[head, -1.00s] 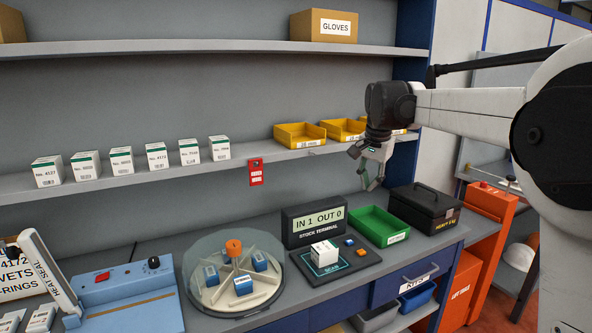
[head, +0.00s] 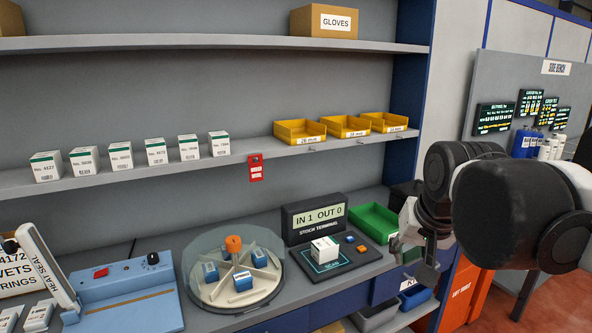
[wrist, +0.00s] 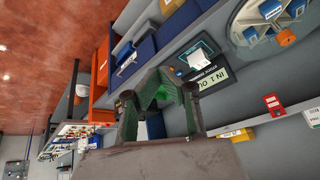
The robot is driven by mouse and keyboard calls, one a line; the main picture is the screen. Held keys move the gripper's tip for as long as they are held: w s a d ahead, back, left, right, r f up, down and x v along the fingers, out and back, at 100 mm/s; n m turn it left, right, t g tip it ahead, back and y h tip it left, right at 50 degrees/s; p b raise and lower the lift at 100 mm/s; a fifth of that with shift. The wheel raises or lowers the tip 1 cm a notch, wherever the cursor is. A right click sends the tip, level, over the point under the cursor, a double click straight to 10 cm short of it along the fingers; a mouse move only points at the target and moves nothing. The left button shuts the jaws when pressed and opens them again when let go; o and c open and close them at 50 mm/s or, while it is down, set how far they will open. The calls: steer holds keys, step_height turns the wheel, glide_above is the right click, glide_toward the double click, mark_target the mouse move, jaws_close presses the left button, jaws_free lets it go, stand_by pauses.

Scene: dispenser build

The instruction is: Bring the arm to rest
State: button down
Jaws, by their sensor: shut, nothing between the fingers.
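My gripper (head: 408,258) is at the right in the head view, in front of the green tray (head: 373,222) and the bench's right part. It holds nothing and hangs clear of the stock terminal. In the wrist view my gripper (wrist: 160,85) shows its fingers at the middle, with the bench drawers beyond them. The folded arm hides the right end of the bench and most of the dark case there.
A white box (head: 324,250) sits on the scan pad beside the stock terminal (head: 314,219). A round dispenser (head: 233,272) with blue boxes stands left of it. Yellow bins (head: 300,132) and white cartons (head: 121,155) line the shelf (head: 225,165). Orange cabinets (head: 466,291) stand at right.

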steer(key=s+f+n+t, duration=0.1)
steer(key=s+f+n, duration=0.1)
steer(key=s+f, duration=0.7)
steer(key=s, duration=0.2)
steer(key=shift+s+f+b, duration=0.3)
steer(key=shift+s+f, duration=0.05)
